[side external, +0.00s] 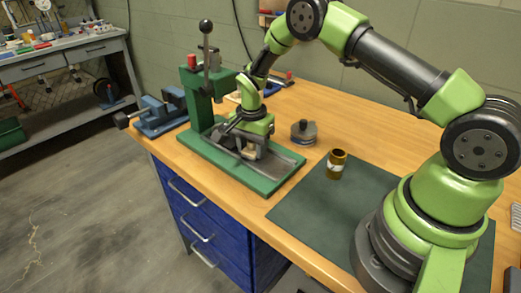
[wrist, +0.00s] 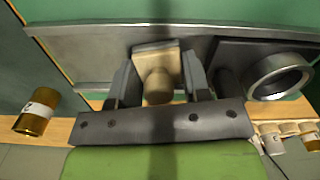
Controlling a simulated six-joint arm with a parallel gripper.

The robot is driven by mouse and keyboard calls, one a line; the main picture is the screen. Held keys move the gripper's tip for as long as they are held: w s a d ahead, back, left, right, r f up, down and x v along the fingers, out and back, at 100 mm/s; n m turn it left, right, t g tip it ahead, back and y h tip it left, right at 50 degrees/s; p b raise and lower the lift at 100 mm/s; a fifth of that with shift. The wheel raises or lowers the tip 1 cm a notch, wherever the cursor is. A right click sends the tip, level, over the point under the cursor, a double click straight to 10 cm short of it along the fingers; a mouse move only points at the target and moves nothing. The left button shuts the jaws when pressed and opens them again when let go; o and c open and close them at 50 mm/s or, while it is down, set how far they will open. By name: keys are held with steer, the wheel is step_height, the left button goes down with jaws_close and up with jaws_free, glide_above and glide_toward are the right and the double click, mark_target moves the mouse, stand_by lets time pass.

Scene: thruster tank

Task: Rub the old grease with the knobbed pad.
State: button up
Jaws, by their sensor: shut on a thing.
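The knobbed pad, a pale beige block with a round knob (wrist: 158,84), sits between the two grey fingers of my gripper (wrist: 158,72) in the wrist view. My gripper is shut on the knob. In the side view my gripper (side external: 247,151) is low over the grey metal bed (side external: 275,166) of a green press, and the pad is mostly hidden by the fingers. The bed (wrist: 85,45) runs across the wrist view behind the pad. The pad's underside is hidden, so I cannot tell whether it touches the bed. I cannot make out the old grease clearly.
The green press column with its lever (side external: 206,60) stands close behind my gripper. A blue vise (side external: 160,112) is to its left. A dark lidded round pot (side external: 303,131) and an amber labelled jar (side external: 337,165) stand to the right. The dark green mat (side external: 310,205) is mostly clear.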

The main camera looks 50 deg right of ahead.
steer(key=shift+r, duration=4.05)
